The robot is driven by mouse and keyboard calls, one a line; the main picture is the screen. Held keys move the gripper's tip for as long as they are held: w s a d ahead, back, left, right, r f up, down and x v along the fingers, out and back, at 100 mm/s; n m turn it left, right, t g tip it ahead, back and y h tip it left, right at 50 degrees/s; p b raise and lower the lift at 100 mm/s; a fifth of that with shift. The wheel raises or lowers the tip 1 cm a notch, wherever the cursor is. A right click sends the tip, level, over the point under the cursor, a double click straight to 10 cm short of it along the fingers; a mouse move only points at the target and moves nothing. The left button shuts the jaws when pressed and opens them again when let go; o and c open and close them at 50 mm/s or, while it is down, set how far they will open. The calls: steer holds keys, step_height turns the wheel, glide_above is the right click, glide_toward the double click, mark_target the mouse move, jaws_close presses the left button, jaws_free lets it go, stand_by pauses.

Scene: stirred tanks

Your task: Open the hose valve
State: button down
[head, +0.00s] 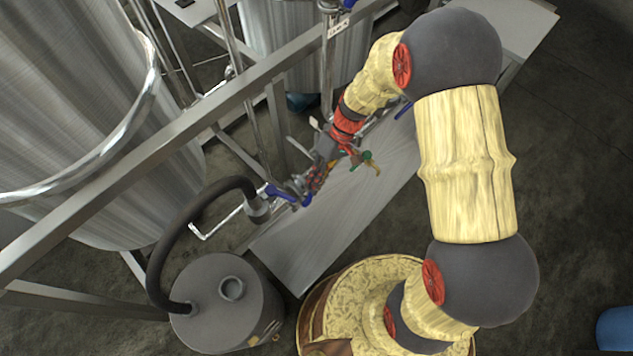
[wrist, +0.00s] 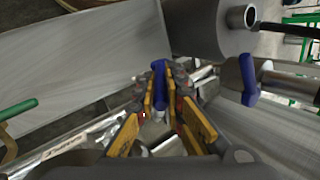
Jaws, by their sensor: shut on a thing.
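My gripper (wrist: 160,95) is shut on a blue valve handle (wrist: 160,68), with its yellow-and-dark fingers on either side of it. In the head view my gripper (head: 308,186) reaches down to the steel pipework, and a blue handle (head: 306,200) shows at its fingertips. A second blue handle (head: 278,192) stands beside it, near the end of the black hose (head: 205,200); it also shows right of my fingers in the wrist view (wrist: 248,80). The valve body under the held handle is largely hidden by my fingers.
The hose runs to a grey round tank (head: 205,325). A green handle (head: 366,156) is close to my wrist. A flat metal plate (head: 290,250) lies below the pipes. A steel frame rail (head: 120,180) and a large tank (head: 70,110) stand left.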

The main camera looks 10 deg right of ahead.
steer(key=c, duration=1.8)
jaws_free()
steer(key=shift+c, duration=0.2)
steer(key=v, duration=1.2)
steer(key=shift+c, duration=0.2)
